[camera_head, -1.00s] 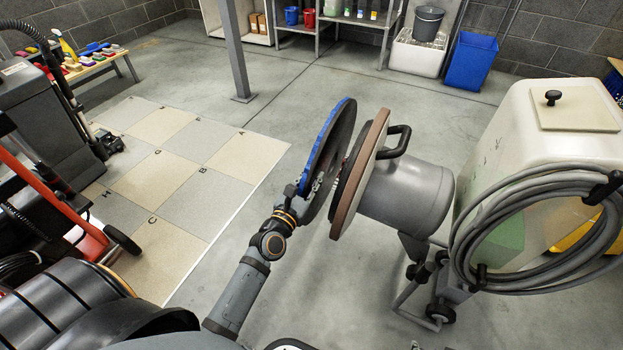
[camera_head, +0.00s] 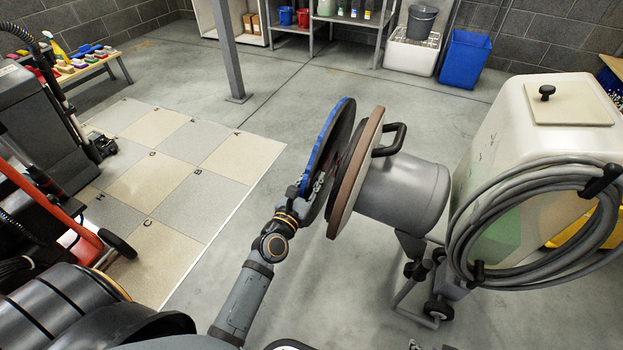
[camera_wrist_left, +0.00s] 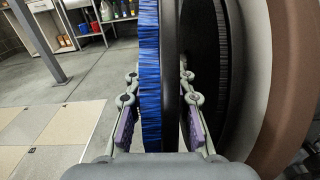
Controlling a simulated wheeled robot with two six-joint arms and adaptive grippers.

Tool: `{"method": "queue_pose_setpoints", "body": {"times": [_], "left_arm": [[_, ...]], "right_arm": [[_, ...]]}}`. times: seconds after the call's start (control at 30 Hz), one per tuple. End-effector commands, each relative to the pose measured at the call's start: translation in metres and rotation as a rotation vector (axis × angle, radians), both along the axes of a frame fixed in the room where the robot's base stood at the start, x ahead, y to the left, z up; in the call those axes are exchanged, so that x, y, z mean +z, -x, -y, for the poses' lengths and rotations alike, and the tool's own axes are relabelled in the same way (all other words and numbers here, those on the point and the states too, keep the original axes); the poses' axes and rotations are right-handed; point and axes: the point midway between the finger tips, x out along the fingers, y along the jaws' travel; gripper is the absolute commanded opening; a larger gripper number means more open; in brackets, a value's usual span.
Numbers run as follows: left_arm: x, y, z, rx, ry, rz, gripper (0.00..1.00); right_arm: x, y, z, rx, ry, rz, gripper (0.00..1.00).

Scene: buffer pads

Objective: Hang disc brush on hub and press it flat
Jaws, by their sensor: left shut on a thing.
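The disc brush (camera_head: 323,146) has blue bristles on its left side and a dark backing plate. It stands on edge, and its bristles also show in the left wrist view (camera_wrist_left: 149,60). My left gripper (camera_wrist_left: 160,120) has its fingers on both sides of the brush rim and is shut on it; in the head view it is at the brush's lower left edge (camera_head: 308,190). The hub lies in the gap between the brush and the machine's brown-rimmed disc (camera_head: 345,190), and is mostly hidden. The brush faces this disc closely; I cannot tell whether it touches the hub. My right gripper is not in view.
The grey motor housing (camera_head: 405,192) sits behind the brown-rimmed disc. A white tank (camera_head: 500,120) with a coiled grey hose (camera_head: 465,225) stands at right. A steel post (camera_head: 228,50) rises behind. Floor between the tiled patch (camera_head: 165,180) and machine is clear.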

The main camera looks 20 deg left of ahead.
Motion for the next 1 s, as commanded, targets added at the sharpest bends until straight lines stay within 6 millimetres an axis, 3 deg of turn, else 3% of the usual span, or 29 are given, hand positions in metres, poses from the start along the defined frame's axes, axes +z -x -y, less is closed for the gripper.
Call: {"method": "queue_pose_setpoints", "body": {"times": [1.0], "left_arm": [[0.0,0.0,0.015,0.003,0.002,0.004,0.0]], "right_arm": [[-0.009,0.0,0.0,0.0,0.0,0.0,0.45]]}}
